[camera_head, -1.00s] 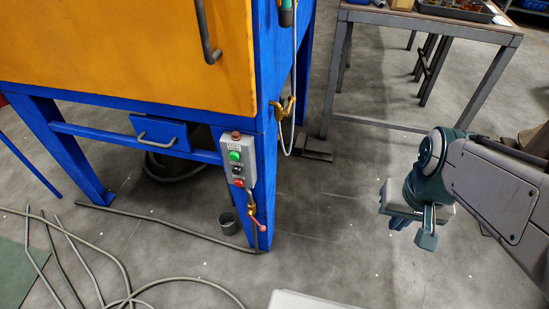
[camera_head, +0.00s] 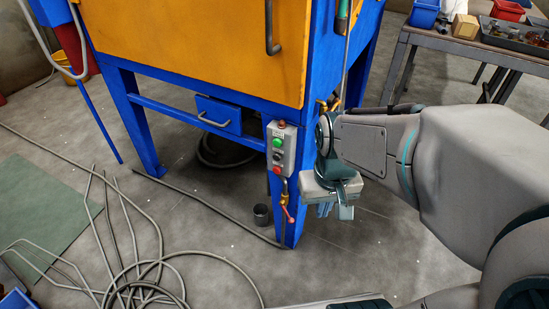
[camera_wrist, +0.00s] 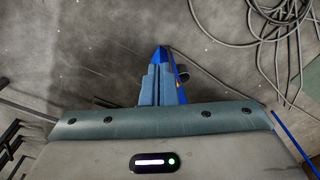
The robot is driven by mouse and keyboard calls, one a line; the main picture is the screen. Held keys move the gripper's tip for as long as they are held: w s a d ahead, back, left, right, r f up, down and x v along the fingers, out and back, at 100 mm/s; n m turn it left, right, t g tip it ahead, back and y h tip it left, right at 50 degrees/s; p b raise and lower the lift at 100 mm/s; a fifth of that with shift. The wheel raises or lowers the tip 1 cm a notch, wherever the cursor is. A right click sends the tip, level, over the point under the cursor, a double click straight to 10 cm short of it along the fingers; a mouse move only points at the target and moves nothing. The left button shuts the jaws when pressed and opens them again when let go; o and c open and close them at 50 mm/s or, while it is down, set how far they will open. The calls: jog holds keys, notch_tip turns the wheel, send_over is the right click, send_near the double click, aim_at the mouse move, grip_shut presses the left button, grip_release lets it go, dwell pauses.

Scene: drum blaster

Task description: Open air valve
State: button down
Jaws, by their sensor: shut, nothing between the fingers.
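The air valve (camera_head: 285,199) is a small brass fitting with a red-pink lever (camera_head: 289,214). It sits on the front right leg of the blue and orange cabinet, below the grey button box (camera_head: 281,148). The lever slants down to the right. My gripper (camera_head: 334,213) is shut and empty, fingers pointing down. In the head view it is just right of the valve, with a visible gap. In the wrist view the shut fingers (camera_wrist: 160,72) overlap the blue leg (camera_wrist: 159,54), and the valve is mostly hidden or too small to make out.
Grey hoses (camera_head: 135,280) lie coiled at the lower left. A metal workbench (camera_head: 470,45) with bins stands at the back right. Floor right of the leg is clear.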

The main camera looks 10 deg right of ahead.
jog(key=w+d+f+g+y, duration=0.1)
jog(key=w+d+f+g, duration=0.15)
jog(key=w+f, duration=0.2)
jog(key=m+t+y+p, duration=0.4)
jog(key=m+t+y, duration=0.25)
jog(key=y, duration=0.35)
send_near(287, 213)
jog(key=w+a+f+b, duration=0.2)
jog(key=a+f+b, duration=0.2)
jog(key=f, duration=0.1)
jog(key=shift+a+n+b, duration=0.25)
jog(key=shift+n+b, duration=0.05)
jog(key=shift+n, duration=0.05)
jog(key=shift+f, duration=0.15)
